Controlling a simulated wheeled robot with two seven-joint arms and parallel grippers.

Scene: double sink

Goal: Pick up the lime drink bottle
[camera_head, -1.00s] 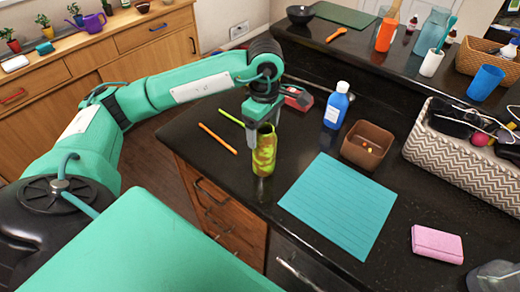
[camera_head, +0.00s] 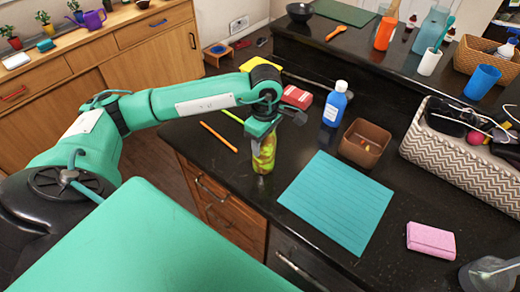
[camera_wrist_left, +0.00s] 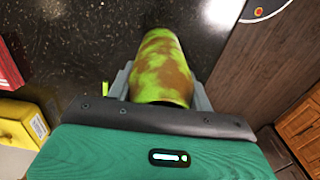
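The lime drink bottle (camera_head: 264,158), mottled lime green and brown, stands upright near the counter's left edge. My left gripper (camera_head: 262,138) is over it from above, with its fingers down around the bottle's upper part. In the left wrist view the bottle (camera_wrist_left: 163,65) lies between the two grey fingers (camera_wrist_left: 160,88), one close along each side. I cannot tell whether the fingers press on it. The gripper hides the bottle's top in the head view. My right gripper is not in view.
Close by are an orange stick (camera_head: 218,137), a red box (camera_head: 297,97), a blue bottle (camera_head: 335,105) and a brown bowl (camera_head: 363,143). A teal mat (camera_head: 337,202) lies to the right of the bottle. A patterned basket (camera_head: 455,160) stands farther right.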

